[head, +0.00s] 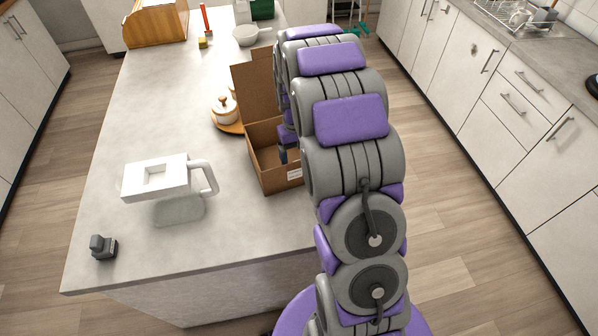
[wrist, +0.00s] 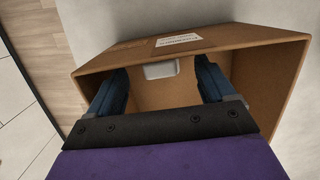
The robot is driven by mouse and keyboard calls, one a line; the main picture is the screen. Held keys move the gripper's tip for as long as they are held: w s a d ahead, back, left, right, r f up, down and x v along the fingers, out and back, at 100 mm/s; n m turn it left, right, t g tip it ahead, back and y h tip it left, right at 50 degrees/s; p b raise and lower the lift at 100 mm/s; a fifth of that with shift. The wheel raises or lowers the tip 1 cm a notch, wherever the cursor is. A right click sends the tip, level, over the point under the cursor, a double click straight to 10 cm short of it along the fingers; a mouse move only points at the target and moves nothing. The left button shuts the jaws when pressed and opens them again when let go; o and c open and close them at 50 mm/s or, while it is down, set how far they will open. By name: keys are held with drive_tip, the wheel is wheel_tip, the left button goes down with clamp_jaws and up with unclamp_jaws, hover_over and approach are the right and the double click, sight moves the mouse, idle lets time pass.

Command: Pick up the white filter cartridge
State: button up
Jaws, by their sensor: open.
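A small whitish, round-cornered shape (wrist: 162,70), which looks like the white filter cartridge, shows inside the open cardboard box (head: 273,178), against its labelled side. The box also shows in the wrist view (wrist: 262,80). In the head view my arm and the box walls hide the cartridge. My gripper (wrist: 165,92) is open and points down into the box. Its two blue fingers stand apart, one to each side of the whitish shape, and do not appear to touch it. In the head view only a bit of a blue finger (head: 283,156) shows.
A white jug (head: 190,205) with a rectangular opening in its top stands left on the counter (head: 120,130). A small dark grey object (head: 102,247) lies at the front left corner. A lidded pot (head: 224,112) stands beside the box. A bowl (head: 246,35) is farther back.

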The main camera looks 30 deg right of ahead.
drive_tip(key=f, duration=0.3)
drive_tip(key=f+b, duration=0.1)
drive_tip(key=shift+s+f, duration=0.25)
drive_tip(key=shift+f, duration=0.1)
drive_tip(key=c, duration=1.5)
drive_tip(key=shift+r, duration=0.1)
